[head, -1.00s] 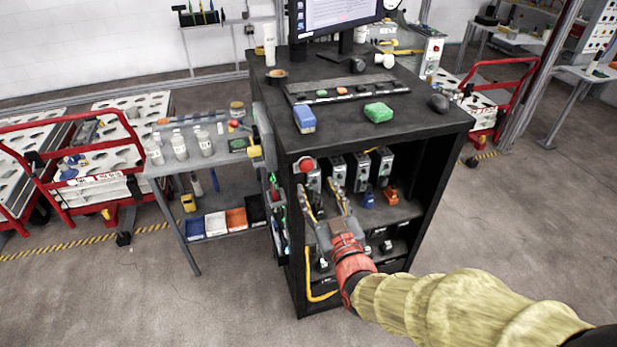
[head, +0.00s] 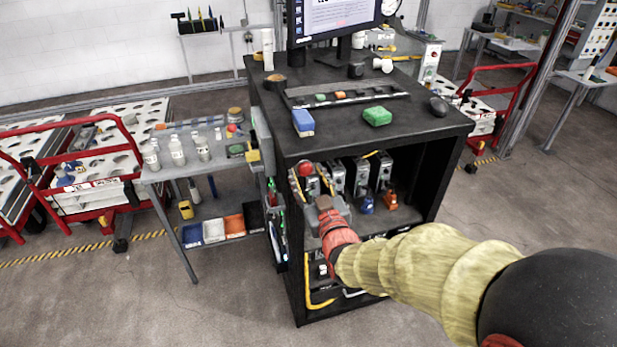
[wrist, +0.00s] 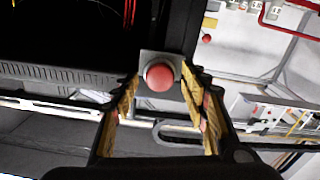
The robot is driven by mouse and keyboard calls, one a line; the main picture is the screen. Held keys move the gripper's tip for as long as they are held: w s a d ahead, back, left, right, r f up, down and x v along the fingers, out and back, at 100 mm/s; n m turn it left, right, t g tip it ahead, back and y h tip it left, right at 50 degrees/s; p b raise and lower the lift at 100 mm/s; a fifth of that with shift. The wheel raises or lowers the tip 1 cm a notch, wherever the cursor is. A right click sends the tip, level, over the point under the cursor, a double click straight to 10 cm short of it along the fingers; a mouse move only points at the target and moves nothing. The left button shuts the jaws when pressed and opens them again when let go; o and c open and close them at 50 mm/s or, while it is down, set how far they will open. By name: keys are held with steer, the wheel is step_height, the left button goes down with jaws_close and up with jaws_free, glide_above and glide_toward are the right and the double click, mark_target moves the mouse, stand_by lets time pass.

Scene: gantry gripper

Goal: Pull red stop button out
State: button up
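The red stop button (head: 306,168) is a round red knob on a grey box at the upper left of the dark cabinet's open shelf. In the wrist view the red button (wrist: 160,77) sits on its grey square plate, between the tips of my gripper (wrist: 161,88). In the head view my gripper (head: 311,190) is just in front of and below the button, partly hidden by my wrist.
The cabinet top (head: 410,125) overhangs the shelf. A side table (head: 175,170) with bottles stands left.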

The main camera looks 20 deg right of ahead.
steer(key=c, duration=1)
jaws_close()
